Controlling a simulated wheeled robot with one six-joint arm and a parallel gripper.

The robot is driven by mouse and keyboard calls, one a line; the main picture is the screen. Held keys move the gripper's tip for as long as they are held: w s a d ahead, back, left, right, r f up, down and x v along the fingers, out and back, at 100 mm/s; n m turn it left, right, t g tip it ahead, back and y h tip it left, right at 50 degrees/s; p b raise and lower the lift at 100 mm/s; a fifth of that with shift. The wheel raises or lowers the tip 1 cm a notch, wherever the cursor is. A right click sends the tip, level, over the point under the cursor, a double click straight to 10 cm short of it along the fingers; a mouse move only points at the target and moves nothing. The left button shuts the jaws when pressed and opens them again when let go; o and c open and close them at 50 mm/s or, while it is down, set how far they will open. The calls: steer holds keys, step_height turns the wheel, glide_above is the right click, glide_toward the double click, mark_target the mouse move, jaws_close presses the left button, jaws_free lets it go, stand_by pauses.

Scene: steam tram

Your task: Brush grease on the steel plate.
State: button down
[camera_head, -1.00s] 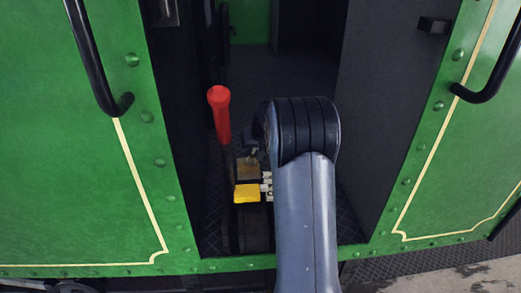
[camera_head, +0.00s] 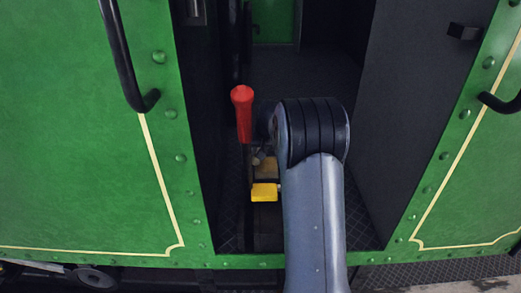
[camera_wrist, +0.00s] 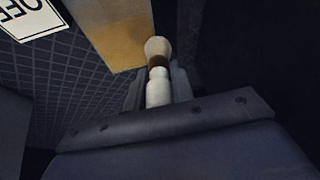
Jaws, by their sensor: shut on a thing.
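My gripper (camera_wrist: 157,88) is shut on a slim pale brush (camera_wrist: 158,90) with a brown band and a rounded cream end, seen in the wrist view. The brush points away from the wrist, toward a tan-gold flat plate (camera_wrist: 122,32), which looks like the steel plate. The brush end appears close to the plate's near corner; I cannot tell whether they touch. In the head view a small tan surface (camera_head: 267,167), probably the same plate, lies behind a yellow block (camera_head: 264,192). My arm hides most of the gripper and the brush there.
A red-handled lever (camera_head: 243,112) stands just left of my arm. Green tram panels (camera_head: 80,150) with black handrails (camera_head: 122,55) flank the narrow doorway. A dark wall (camera_head: 400,110) is on the right. A white lettered sign (camera_wrist: 28,15) lies over patterned floor (camera_wrist: 60,85).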

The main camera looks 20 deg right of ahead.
steer(key=shift+r+p, duration=2)
steer(key=shift+r, duration=1.05)
steer(key=shift+r, duration=0.1)
steer(key=shift+r+p, duration=1.1)
steer(key=shift+r, duration=0.35)
steer(key=shift+d+f, duration=0.1)
